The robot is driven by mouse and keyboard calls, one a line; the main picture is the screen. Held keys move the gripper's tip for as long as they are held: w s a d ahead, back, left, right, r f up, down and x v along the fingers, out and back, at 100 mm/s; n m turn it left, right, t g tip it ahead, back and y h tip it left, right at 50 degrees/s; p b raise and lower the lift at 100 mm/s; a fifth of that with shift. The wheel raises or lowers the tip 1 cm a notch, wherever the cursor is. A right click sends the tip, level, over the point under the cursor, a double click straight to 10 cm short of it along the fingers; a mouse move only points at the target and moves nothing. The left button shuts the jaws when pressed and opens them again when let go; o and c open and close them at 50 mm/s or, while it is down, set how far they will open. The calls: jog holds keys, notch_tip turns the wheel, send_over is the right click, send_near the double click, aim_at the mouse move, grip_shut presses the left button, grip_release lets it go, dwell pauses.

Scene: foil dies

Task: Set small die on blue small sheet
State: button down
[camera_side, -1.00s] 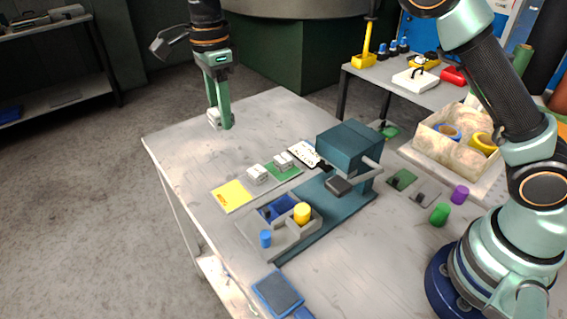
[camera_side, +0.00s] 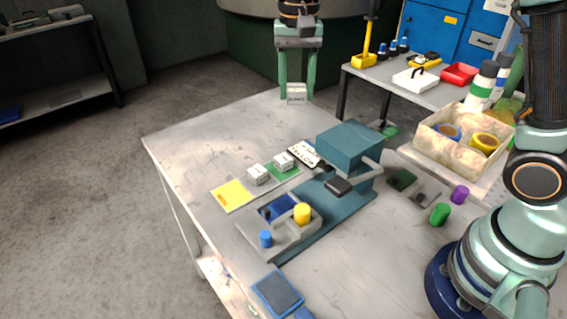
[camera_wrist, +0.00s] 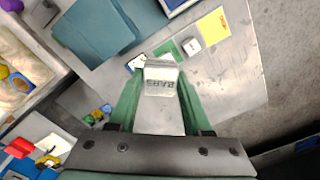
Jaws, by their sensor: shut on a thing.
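My gripper (camera_side: 296,95) is shut on a pale lettered die (camera_side: 296,94), held near the table's back corner in the side view. In the wrist view the die (camera_wrist: 161,84) sits between my green fingers, its raised letters readable only in part. Two other pale dies lie on the table: one (camera_side: 257,175) between the yellow and green sheets, one (camera_side: 283,161) at the green sheet (camera_side: 288,173). I cannot tell for certain which thing is the blue small sheet; a blue patch (camera_side: 281,204) shows in the grey tray, and a blue-rimmed dark pad (camera_side: 278,292) lies at the front.
A yellow sheet (camera_side: 231,196) lies left of the dies. A teal press (camera_side: 350,148) with a handle stands mid-table. The grey tray (camera_side: 252,239) has blue and yellow cylinders by it. A box with tape rolls (camera_side: 452,157) is at right. The table's back left is clear.

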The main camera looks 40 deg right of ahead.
aim_at(285, 205)
jog(key=s+d+n, duration=0.6)
jog(key=d+n, duration=0.1)
jog(key=shift+s+f, duration=0.2)
jog(key=shift+s, duration=0.05)
jog(key=shift+w+a+r+m, duration=0.1)
jog(key=shift+a+m, duration=0.3)
jog(key=shift+a, duration=0.15)
jog(key=shift+a+r+m, duration=1)
jog(key=shift+a+m, duration=6)
jog(key=shift+m, duration=1.3)
jog(key=f, duration=1.9)
jog(key=shift+s+f, duration=0.25)
jog(key=shift+f, duration=0.05)
jog(key=shift+f, duration=0.1)
